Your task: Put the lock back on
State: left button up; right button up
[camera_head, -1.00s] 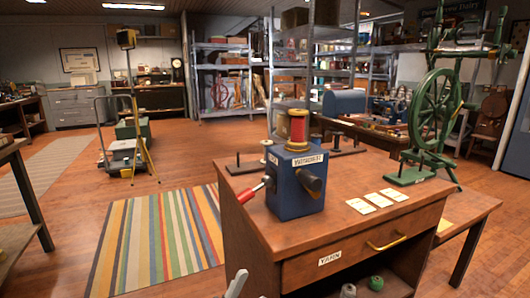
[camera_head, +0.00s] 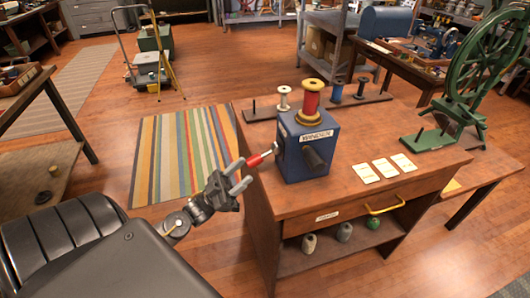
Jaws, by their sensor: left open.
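A blue winder box (camera_head: 318,150) labelled WINDER stands on the wooden cabinet (camera_head: 400,185). A red spool (camera_head: 312,97) sits upright on its top, and a dark round knob (camera_head: 314,158) sticks out of its front. A lever with a red handle (camera_head: 258,160) points out from its left side. My left gripper (camera_head: 238,176) is open, with its fingertips close to the red handle's outer end. I cannot tell whether they touch it. I see no part that I can name for sure as the lock. My right gripper is not in view.
Behind the winder, a pale spool (camera_head: 283,100) and dark spools (camera_head: 337,92) stand on pegs. Three cards (camera_head: 384,169) lie to the right, near a green spinning wheel (camera_head: 468,95). A striped rug (camera_head: 180,150) lies on the floor.

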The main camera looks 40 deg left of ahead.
aim_at(260, 156)
pick_arm(q)
jog(key=p+x, duration=0.1)
jog(key=x, duration=0.7)
jog(key=shift+r+p, duration=0.1)
jog(key=shift+p, duration=0.2)
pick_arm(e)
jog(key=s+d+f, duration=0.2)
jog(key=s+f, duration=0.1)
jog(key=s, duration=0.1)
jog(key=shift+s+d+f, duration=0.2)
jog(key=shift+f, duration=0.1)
pick_arm(q)
jog(key=shift+s, duration=0.1)
grip_shut()
